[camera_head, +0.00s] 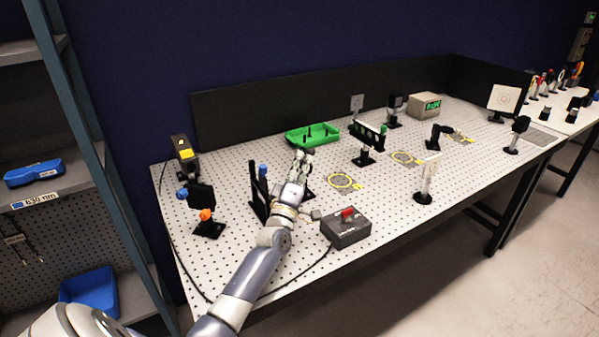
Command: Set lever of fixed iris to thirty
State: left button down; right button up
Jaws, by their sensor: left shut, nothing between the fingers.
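My left gripper (299,156) is shut and empty. It is above the perforated optical table (380,215), in front of the green tray (312,134). My left arm reaches up to it from the bottom of the view. A black upright mount (258,190) with a blue knob stands just left of the gripper. Another dark mount beside my wrist is mostly hidden by it. I cannot tell which mount is the fixed iris, and no lever or scale marking is readable. My right gripper is not in view.
A grey box with a red switch (348,228) sits right of my forearm, with a cable by the front edge. Black mounts with an orange knob (206,215) stand at left. A multi-slot black holder (368,140) stands right of the gripper. Yellow-marked spots (342,182) lie clear.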

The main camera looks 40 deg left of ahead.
pick_arm(q)
jog(key=shift+w, duration=0.15)
jog(key=a+r+p, duration=0.1)
jog(key=p, duration=0.1)
jog(key=a+r+n+g+p, duration=0.1)
jog(key=shift+w+n+p, duration=0.3)
jog(key=shift+w+p, duration=0.05)
jog(key=shift+w, duration=0.05)
dwell(0.3)
